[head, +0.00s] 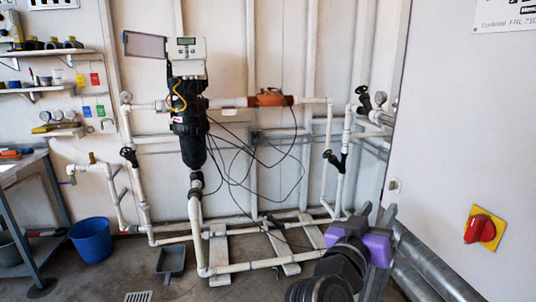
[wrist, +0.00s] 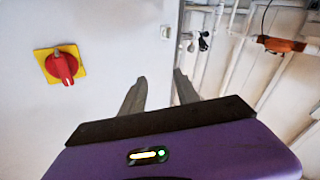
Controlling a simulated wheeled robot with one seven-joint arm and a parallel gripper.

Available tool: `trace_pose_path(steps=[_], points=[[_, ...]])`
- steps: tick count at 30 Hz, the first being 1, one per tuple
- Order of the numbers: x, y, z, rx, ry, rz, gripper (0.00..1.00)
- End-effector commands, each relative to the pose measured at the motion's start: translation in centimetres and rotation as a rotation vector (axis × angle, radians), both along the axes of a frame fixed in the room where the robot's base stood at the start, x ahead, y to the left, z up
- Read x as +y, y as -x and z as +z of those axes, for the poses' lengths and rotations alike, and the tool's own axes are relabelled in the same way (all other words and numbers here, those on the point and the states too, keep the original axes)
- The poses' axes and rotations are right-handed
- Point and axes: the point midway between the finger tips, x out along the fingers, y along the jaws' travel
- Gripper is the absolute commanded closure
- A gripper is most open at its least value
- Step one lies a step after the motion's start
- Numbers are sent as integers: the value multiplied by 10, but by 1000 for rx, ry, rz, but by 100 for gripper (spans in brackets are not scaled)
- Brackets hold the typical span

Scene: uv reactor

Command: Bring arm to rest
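My gripper (head: 377,208) is at the lower right of the head view, raised in front of the white panel's left part and the pipes. It has a purple body and grey fingers pointing up. In the wrist view my gripper (wrist: 160,75) shows its two grey fingers apart, with nothing between them. My dark arm links fold in at the bottom edge of the head view, and the rest of the arm is out of frame.
A white cabinet panel (head: 450,130) with a red rotary switch (head: 479,229) on a yellow plate stands right of my gripper. Large grey pipes (head: 428,265) run low beside it. The black reactor (head: 190,130) is further back. A blue bucket (head: 91,240) stands left.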

Motion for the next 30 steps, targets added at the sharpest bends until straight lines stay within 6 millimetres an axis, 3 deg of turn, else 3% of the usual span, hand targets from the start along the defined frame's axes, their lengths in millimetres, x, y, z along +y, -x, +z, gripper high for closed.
trace_pose_path(steps=[5, 11, 21, 30], points=[[28, 9, -43, 58, 71, 243, 63], [53, 44, -83, 81, 105, 459, 63], [75, 136, -123, 69, 77, 707, 63], [75, 229, -128, 37, -10, 814, 63]])
